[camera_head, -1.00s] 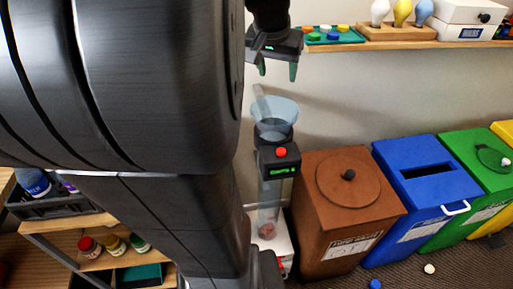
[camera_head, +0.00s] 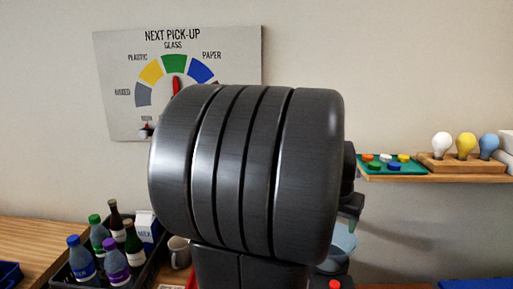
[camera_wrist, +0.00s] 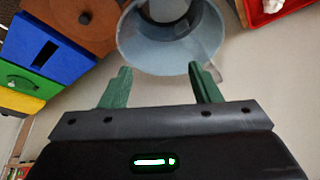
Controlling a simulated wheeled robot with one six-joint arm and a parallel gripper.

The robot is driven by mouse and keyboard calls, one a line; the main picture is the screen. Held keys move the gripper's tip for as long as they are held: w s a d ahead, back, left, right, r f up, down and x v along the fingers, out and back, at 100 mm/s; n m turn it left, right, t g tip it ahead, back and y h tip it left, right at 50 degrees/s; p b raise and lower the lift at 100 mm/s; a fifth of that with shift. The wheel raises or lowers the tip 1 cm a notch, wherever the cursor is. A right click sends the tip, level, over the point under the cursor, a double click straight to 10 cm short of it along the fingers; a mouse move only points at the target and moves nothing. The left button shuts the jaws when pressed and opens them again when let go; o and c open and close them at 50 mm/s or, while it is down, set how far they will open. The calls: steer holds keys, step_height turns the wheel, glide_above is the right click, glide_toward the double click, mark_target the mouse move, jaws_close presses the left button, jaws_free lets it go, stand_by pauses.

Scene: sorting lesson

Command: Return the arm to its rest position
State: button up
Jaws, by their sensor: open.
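My gripper (camera_wrist: 160,85) shows in the wrist view with its two green fingers spread apart and nothing between them. A translucent blue funnel (camera_wrist: 140,52) lies beyond the fingertips in that view. In the head view my large dark arm link fills the middle and hides most of my gripper; a small part of the gripper shows at its right edge, beside the funnel (camera_head: 341,242).
Bottles (camera_head: 115,262) stand in a black crate at lower left, near a mug (camera_head: 179,252). A dial board (camera_head: 120,110) hangs behind my arm. A shelf (camera_head: 440,178) at right holds a green tray (camera_head: 400,168) and coloured bulbs. Bins (camera_wrist: 38,48) show in the wrist view.

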steer(key=shift+w+d+f+p, duration=0.25)
steer(key=shift+w+d+p, duration=0.35)
steer(key=shift+p, duration=0.75)
steer(key=shift+a+f, duration=0.1)
steer(key=shift+a, duration=0.05)
